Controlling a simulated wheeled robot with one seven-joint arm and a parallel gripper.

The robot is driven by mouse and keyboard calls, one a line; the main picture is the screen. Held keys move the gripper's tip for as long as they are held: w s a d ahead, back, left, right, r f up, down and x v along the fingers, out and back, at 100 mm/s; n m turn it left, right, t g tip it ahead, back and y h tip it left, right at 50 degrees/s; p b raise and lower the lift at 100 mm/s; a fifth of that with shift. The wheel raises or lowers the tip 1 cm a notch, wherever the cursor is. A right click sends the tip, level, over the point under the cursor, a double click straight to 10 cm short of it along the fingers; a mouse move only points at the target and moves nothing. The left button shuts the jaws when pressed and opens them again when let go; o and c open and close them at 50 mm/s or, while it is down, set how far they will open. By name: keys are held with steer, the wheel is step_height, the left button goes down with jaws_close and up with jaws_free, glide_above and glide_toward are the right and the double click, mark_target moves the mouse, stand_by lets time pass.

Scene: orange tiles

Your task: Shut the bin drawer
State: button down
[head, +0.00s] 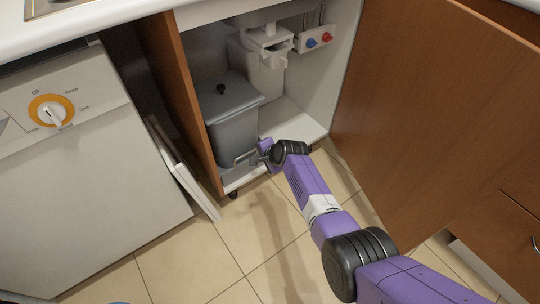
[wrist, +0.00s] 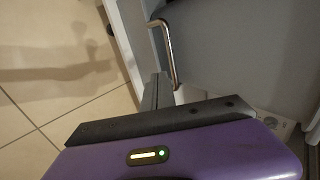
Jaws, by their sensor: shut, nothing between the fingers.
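The bin drawer's grey bin (head: 232,125) stands inside the open cabinet under the sink, with its lid on. A metal bar handle (head: 243,158) is low on its front. In the wrist view, the bin's grey front (wrist: 240,50) fills the upper right, and the handle (wrist: 172,52) stands out from it. My gripper (head: 256,157) is shut and empty, low at the bin's front, close to the right end of the handle.
The cabinet door (head: 430,100) stands wide open on the right. A white dishwasher (head: 85,165) is on the left, with a pale panel (head: 183,170) leaning beside the cabinet. The tiled floor (head: 215,245) in front is clear.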

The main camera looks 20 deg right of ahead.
steer(key=p+v, duration=0.6)
steer(key=v, duration=0.4)
steer(key=shift+s+d+p, duration=0.15)
steer(key=shift+s+p, duration=0.2)
steer(key=shift+s, duration=0.15)
steer(key=shift+r, duration=0.1)
steer(key=w+d+r+n+t+h, duration=0.1)
steer(key=w+d+r+n+t, duration=0.25)
steer(key=r, duration=0.35)
steer(key=s+d+r+n+t+h, duration=0.1)
steer(key=s+r+n+t, duration=0.1)
steer(key=s+r, duration=0.15)
steer(key=s+a+r+n+t, duration=0.1)
steer(key=s+r+n, duration=0.3)
steer(key=s, duration=1.2)
steer(key=s+r+n, duration=0.2)
steer(key=s+r, duration=0.4)
steer(key=s, duration=1.1)
steer(key=s+a+r+n+t, duration=0.1)
steer(key=s+r+n, duration=0.3)
steer(key=s, duration=1.2)
step_height(320, 180, up, 25)
steer(key=m+p, duration=0.1)
steer(key=p, duration=2.3)
steer(key=shift+w+h, duration=0.15)
steer(key=shift+h, duration=0.15)
